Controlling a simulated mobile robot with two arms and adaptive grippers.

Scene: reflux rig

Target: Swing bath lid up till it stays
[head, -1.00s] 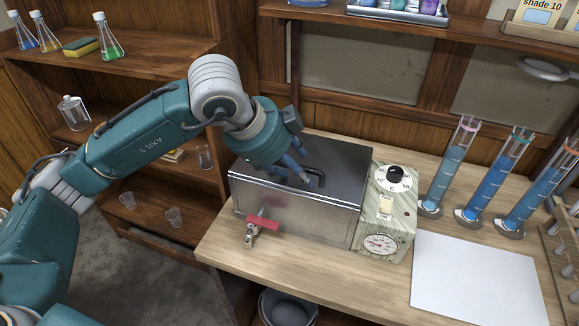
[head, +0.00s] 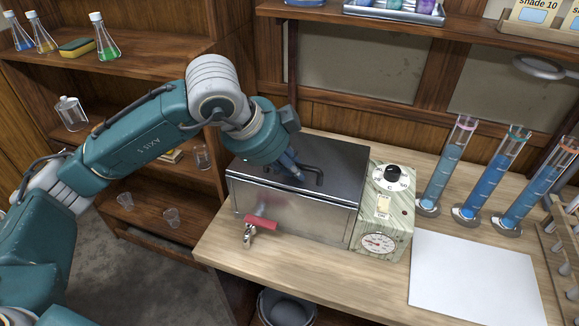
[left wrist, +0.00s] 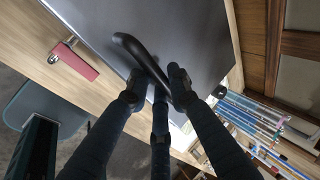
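The bath is a metal box with a dark grey flat lid (head: 335,155), which lies down on the box. A black bar handle (head: 318,178) stands on the lid and shows large in the left wrist view (left wrist: 140,55). My left gripper (head: 294,172) reaches down over the lid at the handle. In the left wrist view its dark fingers (left wrist: 158,88) are spread, with the handle's near end between them. I see no clear grip on the handle. The fingers partly hide the handle in the head view. My right gripper is not in view.
A red-handled tap (head: 260,224) sticks out of the bath's front. A control box (head: 385,212) with dial and gauge adjoins its right side. Several blue-filled cylinders (head: 440,175) and a white sheet (head: 475,275) are further right. A wooden shelf (head: 400,28) runs above, behind the bath.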

